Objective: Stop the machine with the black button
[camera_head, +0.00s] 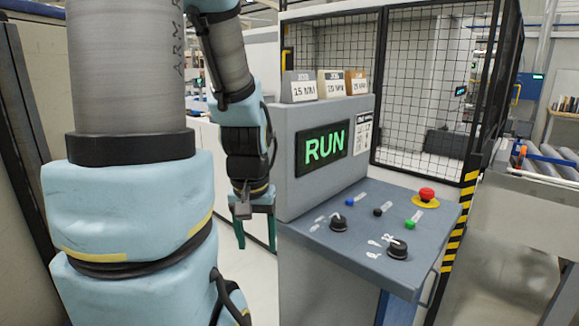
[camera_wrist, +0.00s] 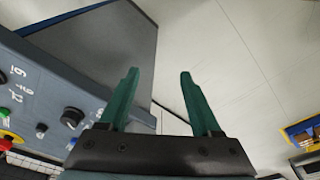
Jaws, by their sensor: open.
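The black button (camera_head: 378,212) is a small dark button on the sloped grey control panel (camera_head: 318,242). It sits between a blue button (camera_head: 350,202) and a green button (camera_head: 410,225). The display (camera_head: 323,147) above the panel reads RUN in green. My gripper (camera_head: 255,244) hangs left of the panel, clear of it, with green fingers pointing down. In the wrist view my gripper (camera_wrist: 157,90) is open with nothing between its fingers. Part of the panel with knobs and buttons shows at the left of that view.
A red mushroom button (camera_head: 427,195) on a yellow base and two black knobs (camera_head: 338,223) (camera_head: 397,249) share the panel. A mesh fence (camera_head: 433,80) stands behind. A striped post (camera_head: 458,225) and a roller conveyor (camera_head: 545,165) are at the right.

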